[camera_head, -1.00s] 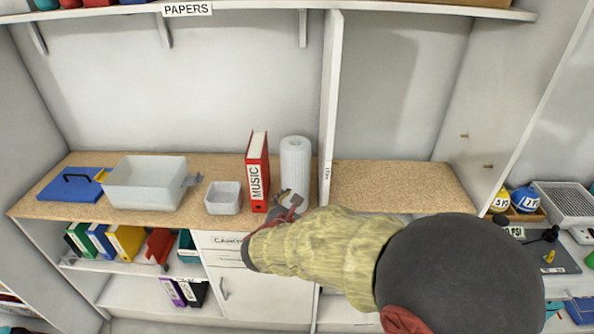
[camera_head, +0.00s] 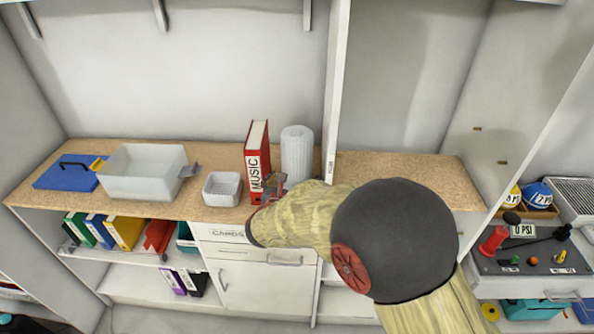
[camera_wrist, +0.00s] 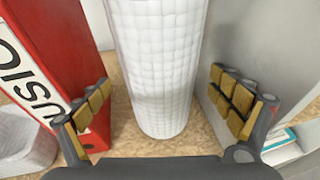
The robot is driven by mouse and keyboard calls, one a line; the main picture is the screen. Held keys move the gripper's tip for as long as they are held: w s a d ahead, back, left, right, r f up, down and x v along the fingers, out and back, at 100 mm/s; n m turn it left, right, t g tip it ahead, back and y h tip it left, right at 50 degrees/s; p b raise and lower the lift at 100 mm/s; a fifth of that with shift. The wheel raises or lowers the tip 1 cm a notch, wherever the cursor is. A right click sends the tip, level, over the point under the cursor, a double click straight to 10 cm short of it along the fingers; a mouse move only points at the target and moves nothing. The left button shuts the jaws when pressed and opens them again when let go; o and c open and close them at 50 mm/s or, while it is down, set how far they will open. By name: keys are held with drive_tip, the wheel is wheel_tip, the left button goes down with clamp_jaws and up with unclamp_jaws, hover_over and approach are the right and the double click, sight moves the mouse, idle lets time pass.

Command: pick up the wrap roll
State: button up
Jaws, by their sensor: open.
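The wrap roll (camera_head: 297,153) is a white, quilted-looking cylinder standing upright on the wooden shelf top, between the red binder and the upright divider. In the wrist view the wrap roll (camera_wrist: 158,65) stands centred ahead, between the two fingers. My gripper (camera_wrist: 160,105) is open, with its left finger close to the red binder and its right finger towards the white divider. No contact with the roll shows. In the head view my gripper (camera_head: 271,187) is in front of the roll and hides its lower part.
The red MUSIC binder (camera_head: 257,160) stands just left of the roll, and the white divider (camera_head: 331,110) is just right. A small white basket (camera_head: 222,189), a large white bin (camera_head: 142,175) and a blue case (camera_head: 70,172) stand further left. The shelf right of the divider (camera_head: 400,175) is clear.

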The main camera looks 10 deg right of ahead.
drive_tip(key=x, duration=0.3)
drive_tip(key=shift+w+b, duration=0.1)
drive_tip(key=shift+b, duration=0.2)
drive_tip(key=c, duration=0.3)
drive_tip(key=c, duration=1)
